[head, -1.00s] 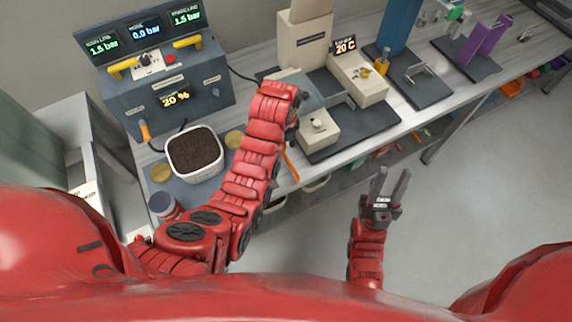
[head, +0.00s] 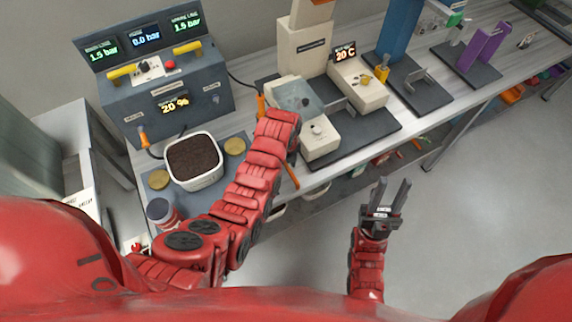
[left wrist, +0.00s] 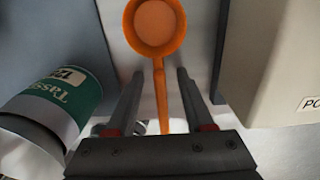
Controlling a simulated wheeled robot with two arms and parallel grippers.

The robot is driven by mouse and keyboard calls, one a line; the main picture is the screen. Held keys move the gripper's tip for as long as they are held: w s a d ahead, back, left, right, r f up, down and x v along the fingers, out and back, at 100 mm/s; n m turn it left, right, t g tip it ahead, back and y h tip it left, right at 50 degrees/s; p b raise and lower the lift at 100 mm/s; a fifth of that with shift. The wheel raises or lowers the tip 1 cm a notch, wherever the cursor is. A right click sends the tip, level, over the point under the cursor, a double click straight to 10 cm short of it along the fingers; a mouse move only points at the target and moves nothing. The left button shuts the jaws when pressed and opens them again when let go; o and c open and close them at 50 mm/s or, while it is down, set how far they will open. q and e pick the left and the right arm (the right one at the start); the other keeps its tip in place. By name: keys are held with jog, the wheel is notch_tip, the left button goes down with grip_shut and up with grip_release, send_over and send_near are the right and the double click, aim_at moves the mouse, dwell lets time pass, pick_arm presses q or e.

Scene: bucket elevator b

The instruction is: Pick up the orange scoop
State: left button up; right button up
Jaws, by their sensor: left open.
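The orange scoop (left wrist: 157,28) shows in the left wrist view, its round bowl at the top and its thin handle running down toward me. My left gripper (left wrist: 159,76) is open, with one finger on each side of the handle and no clear contact. In the head view my left forearm hides this gripper. Orange pieces show on both sides of that forearm there, and I cannot tell which belong to the scoop. My right gripper (head: 391,192) is open and empty, over the floor in front of the table.
In the head view, a white tub of dark grounds (head: 194,181), a control box (head: 125,100) and a beige machine (head: 305,48) surround my left arm.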

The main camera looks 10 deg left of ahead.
aim_at(286, 165)
pick_arm(q)
grip_shut()
jog(key=shift+r, duration=0.1)
dwell(0.5)
jog(key=shift+r+b, duration=0.65)
jog(key=shift+b, duration=0.2)
jog(key=shift+w+r+b, duration=0.1)
jog(key=shift+r+b, duration=0.35)
jog(key=shift+s+d+r+p, duration=0.1)
jog(key=shift+s+r+p, duration=0.3)
jog(key=shift+r, duration=0.4)
jog(key=s+p, duration=0.2)
jog(key=s+r+p, duration=0.1)
jog(key=s+p, duration=0.1)
jog(key=s, duration=0.1)
jog(key=shift+s+d, duration=0.1)
jog(key=shift+d, duration=0.1)
jog(key=s+d+p, duration=0.1)
jog(key=s+p, duration=0.3)
jog(key=s, duration=0.6)
jog(key=shift+p, duration=0.35)
